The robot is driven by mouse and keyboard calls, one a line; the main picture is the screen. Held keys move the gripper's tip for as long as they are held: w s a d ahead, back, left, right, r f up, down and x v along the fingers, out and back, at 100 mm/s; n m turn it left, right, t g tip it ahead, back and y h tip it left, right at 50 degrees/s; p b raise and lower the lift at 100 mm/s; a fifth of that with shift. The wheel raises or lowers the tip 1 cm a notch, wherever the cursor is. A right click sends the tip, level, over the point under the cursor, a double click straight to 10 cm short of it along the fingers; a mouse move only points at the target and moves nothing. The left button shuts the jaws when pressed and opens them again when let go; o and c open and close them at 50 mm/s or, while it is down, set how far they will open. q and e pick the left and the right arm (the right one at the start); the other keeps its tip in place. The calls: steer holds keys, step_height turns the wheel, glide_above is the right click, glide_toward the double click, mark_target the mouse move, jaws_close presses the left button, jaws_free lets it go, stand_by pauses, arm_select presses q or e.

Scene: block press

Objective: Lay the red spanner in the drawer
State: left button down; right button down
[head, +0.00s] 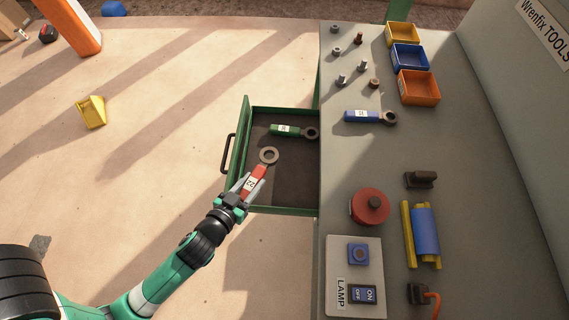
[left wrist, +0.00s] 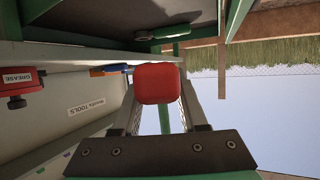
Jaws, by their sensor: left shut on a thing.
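The red spanner (head: 261,168) has a red handle with a white label and a dark ring end. My left gripper (head: 247,187) is shut on its handle, and the ring end points away from me. In the head view the spanner overlaps the open green drawer (head: 249,135), near its left front part. I cannot tell its exact height above the drawer floor. In the left wrist view the red handle end (left wrist: 157,83) sits between the two fingers. A green spanner (head: 290,131) lies in the back of the drawer. My right gripper is not in view.
A grey bench (head: 440,150) stands right of the drawer. It carries a blue spanner (head: 365,117), several bolts and nuts, yellow, blue and orange bins (head: 418,88), a red round tin (head: 370,206) and a lamp switch panel (head: 355,275). The drawer's right middle floor is clear.

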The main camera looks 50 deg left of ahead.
arm_select(q)
steer(key=w+f+b, duration=0.1)
steer(key=w+f, duration=0.1)
steer(key=w, duration=0.3)
steer(key=b, duration=0.4)
glide_above(284, 180)
steer(key=f, duration=0.6)
steer(key=shift+s+a, duration=0.15)
steer(key=shift+s, duration=0.25)
steer(key=shift+w, duration=0.2)
steer(key=shift+w+f+b, duration=0.15)
steer(key=shift+f+b, duration=0.45)
steer(key=shift+f, duration=0.45)
steer(key=shift+w+f+b, duration=0.1)
steer(key=shift+f+b, duration=0.45)
steer(key=shift+f, duration=0.5)
steer(key=shift+c, duration=2.2)
jaws_free()
